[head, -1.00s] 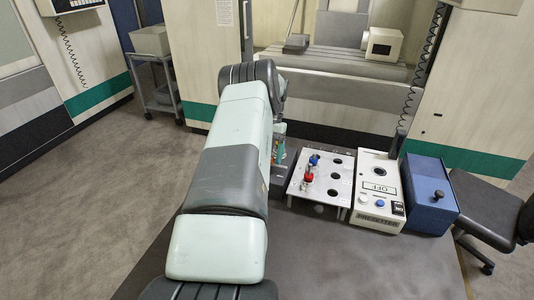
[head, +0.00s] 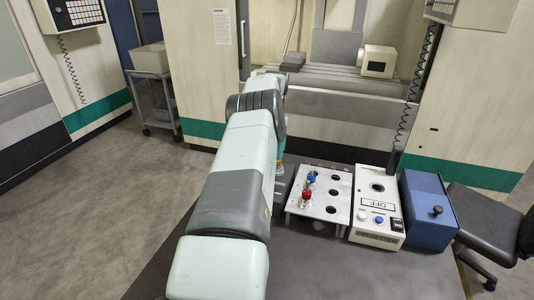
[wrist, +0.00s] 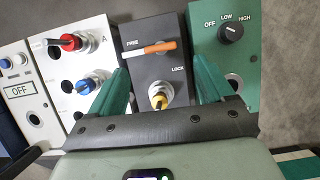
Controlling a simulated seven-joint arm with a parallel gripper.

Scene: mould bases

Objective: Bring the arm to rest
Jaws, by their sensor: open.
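My arm, pale green and grey, runs up the middle of the head view and hides most of my gripper there. In the wrist view my gripper (wrist: 163,75) is open, its two green fingers spread wide. In that picture, a yellow-collared piece (wrist: 158,97) sits in the dark FREE/LOCK box (wrist: 150,68) between the fingers. I cannot tell how high the fingers are above it. The box's orange lever (wrist: 150,48) lies roughly sideways, below the word FREE.
A pale rack (head: 322,206) holds a red piece (head: 306,194) and a blue piece (head: 311,177). Right of it stand a white presetter box (head: 376,218) marked OFF and a blue box (head: 430,222). In the wrist view a green box (wrist: 227,50) has an OFF/LOW/HIGH dial.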

